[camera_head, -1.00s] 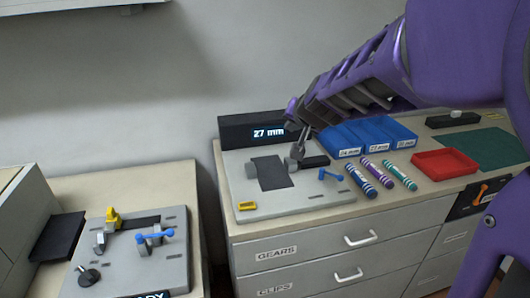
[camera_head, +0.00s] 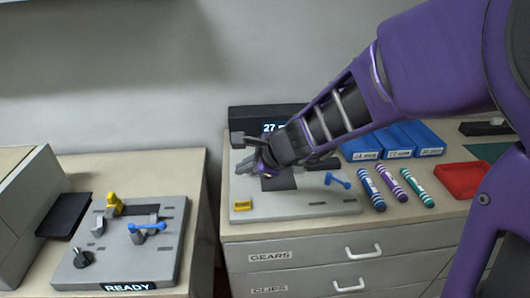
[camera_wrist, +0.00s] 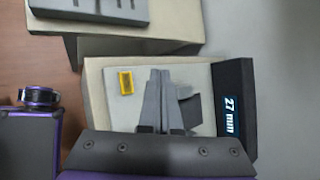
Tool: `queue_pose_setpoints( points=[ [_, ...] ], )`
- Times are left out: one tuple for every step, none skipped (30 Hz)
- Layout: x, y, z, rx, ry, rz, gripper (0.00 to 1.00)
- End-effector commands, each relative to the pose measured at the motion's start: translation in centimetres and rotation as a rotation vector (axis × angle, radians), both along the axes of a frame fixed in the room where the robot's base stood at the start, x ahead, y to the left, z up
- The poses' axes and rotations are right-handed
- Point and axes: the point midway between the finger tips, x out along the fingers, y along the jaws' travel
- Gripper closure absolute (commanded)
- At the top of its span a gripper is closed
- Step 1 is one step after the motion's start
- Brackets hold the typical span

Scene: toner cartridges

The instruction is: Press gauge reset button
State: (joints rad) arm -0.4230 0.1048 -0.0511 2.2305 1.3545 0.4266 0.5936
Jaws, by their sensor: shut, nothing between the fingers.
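The gauge is a light grey plate (camera_head: 300,205) on the right-hand cabinet, with a dark display box (camera_head: 250,117) behind it. The display reads 27 mm in the wrist view (camera_wrist: 231,115); my arm partly covers it in the head view. A yellow button (camera_head: 243,206) sits at the plate's front left corner; it shows as a yellow-framed rectangle in the wrist view (camera_wrist: 126,82). My gripper (camera_wrist: 160,72) is shut and empty, over the plate, with its fingertips beside the button in that view and apart from it. In the head view my gripper (camera_head: 247,166) is behind the button.
A blue lever (camera_head: 338,180) stands on the plate's right. Several markers (camera_head: 395,187), blue bins (camera_head: 390,140) and a red tray (camera_head: 465,180) lie farther right. A second fixture (camera_head: 125,240) marked READY is on the left table, across a gap.

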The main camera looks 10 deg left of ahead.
Motion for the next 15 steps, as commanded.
queue_pose_setpoints(
  points=[
    [0.0, 0.0, 0.0, 0.000, -0.001, 0.001, 1.00],
    [0.0, 0.0, 0.0, -0.001, -0.001, 0.000, 1.00],
    [0.0, 0.0, -0.1, -0.002, -0.001, 0.001, 1.00],
    [0.0, 0.0, -0.1, -0.002, -0.001, 0.001, 1.00],
    [0.0, 0.0, -0.3, -0.002, -0.001, 0.001, 1.00],
    [0.0, 0.0, -0.5, -0.001, -0.001, 0.000, 1.00],
    [0.0, 0.0, -0.7, -0.001, 0.000, -0.001, 1.00],
    [0.0, 0.0, -1.0, -0.002, 0.000, 0.001, 1.00],
    [0.0, 0.0, -1.5, -0.002, 0.000, 0.001, 1.00],
    [0.0, 0.0, -1.9, -0.002, 0.002, 0.000, 1.00],
    [0.0, 0.0, -2.3, -0.003, 0.001, 0.001, 1.00],
    [0.0, 0.0, -3.1, -0.003, 0.001, 0.001, 1.00],
    [0.0, 0.0, -3.7, -0.003, 0.000, 0.001, 1.00],
    [0.0, 0.0, -4.2, -0.003, -0.001, 0.002, 1.00],
    [0.0, 0.0, -4.8, -0.003, -0.001, 0.002, 1.00]
  ],
)
